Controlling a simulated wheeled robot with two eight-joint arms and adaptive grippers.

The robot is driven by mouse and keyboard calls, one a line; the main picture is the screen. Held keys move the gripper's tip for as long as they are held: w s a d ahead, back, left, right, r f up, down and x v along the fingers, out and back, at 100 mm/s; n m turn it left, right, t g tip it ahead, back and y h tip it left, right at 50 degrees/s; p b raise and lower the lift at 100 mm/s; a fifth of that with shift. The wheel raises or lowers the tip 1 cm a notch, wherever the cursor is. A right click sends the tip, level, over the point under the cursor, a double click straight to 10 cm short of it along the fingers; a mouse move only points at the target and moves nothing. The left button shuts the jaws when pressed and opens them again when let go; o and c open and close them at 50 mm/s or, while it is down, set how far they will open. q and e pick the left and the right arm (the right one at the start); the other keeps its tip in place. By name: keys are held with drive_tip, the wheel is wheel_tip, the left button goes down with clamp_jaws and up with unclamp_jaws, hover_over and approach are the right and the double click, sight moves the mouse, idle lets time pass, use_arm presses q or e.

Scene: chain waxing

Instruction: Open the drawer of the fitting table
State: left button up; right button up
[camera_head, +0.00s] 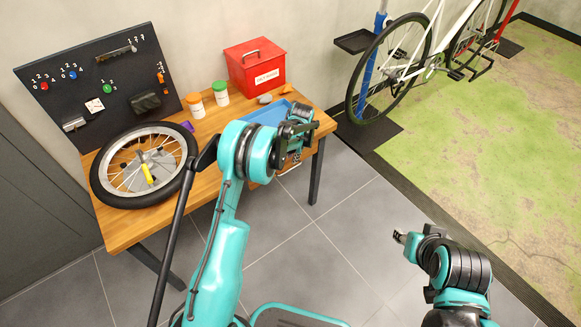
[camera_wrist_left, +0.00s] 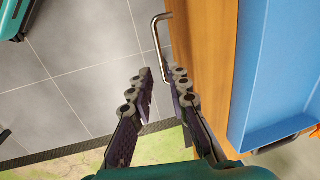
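The fitting table (camera_head: 130,226) is a wooden workbench on dark legs at the left. In the left wrist view, its wooden front face (camera_wrist_left: 205,45) shows with a metal bar handle (camera_wrist_left: 158,38). My left gripper (camera_head: 297,142) is at the table's front right edge and hides most of the drawer area in the head view. In the wrist view, the left gripper (camera_wrist_left: 156,70) has its fingers apart. The handle's near end runs between or behind the fingertips; I cannot tell whether they touch it. My right gripper (camera_head: 399,237) hangs over the floor, away from the table; its opening is unclear.
On the table are a bicycle wheel (camera_head: 104,178), a red box (camera_head: 254,71), two jars (camera_head: 220,94) and a blue tray (camera_head: 258,115). A pegboard (camera_head: 85,65) stands behind. A bicycle (camera_head: 425,55) is at the back right. The tiled floor before the table is clear.

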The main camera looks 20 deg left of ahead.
use_arm(q)
drive_tip(key=f+b, duration=0.1)
drive_tip(key=f, duration=0.1)
drive_tip(key=f+b, duration=0.1)
drive_tip(key=f, duration=0.2)
drive_tip(key=w+a+f+b, duration=0.1)
drive_tip(key=f, duration=0.2)
drive_tip(key=shift+f, duration=0.2)
clamp_jaws()
